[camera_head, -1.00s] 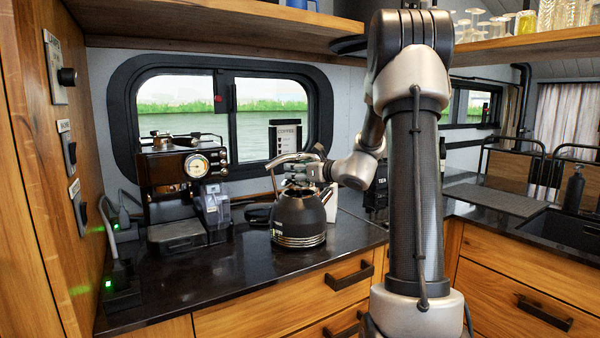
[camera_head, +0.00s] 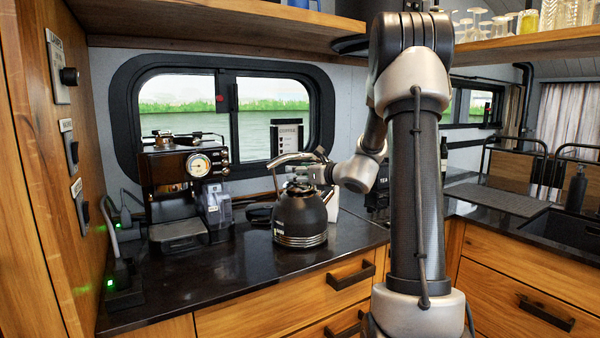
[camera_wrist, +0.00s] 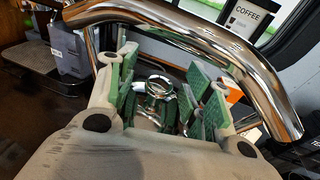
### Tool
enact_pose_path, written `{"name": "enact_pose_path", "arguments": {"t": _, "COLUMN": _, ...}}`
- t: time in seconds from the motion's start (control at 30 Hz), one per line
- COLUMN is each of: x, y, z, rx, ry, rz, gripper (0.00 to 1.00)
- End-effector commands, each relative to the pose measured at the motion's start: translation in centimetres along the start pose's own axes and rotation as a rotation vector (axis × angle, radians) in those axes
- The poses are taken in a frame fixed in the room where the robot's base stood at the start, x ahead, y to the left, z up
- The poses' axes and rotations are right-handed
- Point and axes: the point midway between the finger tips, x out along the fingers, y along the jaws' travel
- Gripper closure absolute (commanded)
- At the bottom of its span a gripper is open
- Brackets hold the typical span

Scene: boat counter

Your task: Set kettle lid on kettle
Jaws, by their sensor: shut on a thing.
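The black kettle (camera_head: 300,216) with a chrome base band stands upright on the dark counter in the head view. Its chrome handle (camera_wrist: 190,22) arches over the top in the wrist view. My gripper (camera_wrist: 158,98) reaches in from the right, beneath the handle, just over the kettle's top. Its green-padded fingers are shut on the kettle lid, whose shiny chrome knob (camera_wrist: 158,86) shows between them. The lid's rim is mostly hidden by the fingers, and I cannot tell whether it touches the kettle's opening. In the head view the lid is hard to make out.
An espresso machine (camera_head: 183,185) with a clear container stands left of the kettle. A coffee box (camera_head: 287,138) stands behind it by the window. The dark counter (camera_head: 225,270) is clear in front. A wooden shelf (camera_head: 215,22) with glasses spans overhead.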

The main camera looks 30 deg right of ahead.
Motion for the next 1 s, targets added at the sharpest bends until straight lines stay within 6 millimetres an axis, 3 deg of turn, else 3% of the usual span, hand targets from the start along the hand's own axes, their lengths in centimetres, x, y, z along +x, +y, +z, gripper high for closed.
{"name": "enact_pose_path", "arguments": {"t": 0.93, "x": 0.3, "y": 0.0, "z": -1.9, "rx": 0.001, "ry": 0.001, "rz": -0.001, "gripper": 0.77}}
{"name": "enact_pose_path", "arguments": {"t": 0.97, "x": 0.3, "y": 0.0, "z": -1.9, "rx": 0.000, "ry": 0.000, "rz": -0.001, "gripper": 0.44}}
{"name": "enact_pose_path", "arguments": {"t": 1.0, "x": 0.3, "y": 0.0, "z": -1.9, "rx": 0.000, "ry": 0.000, "rz": 0.000, "gripper": 0.36}}
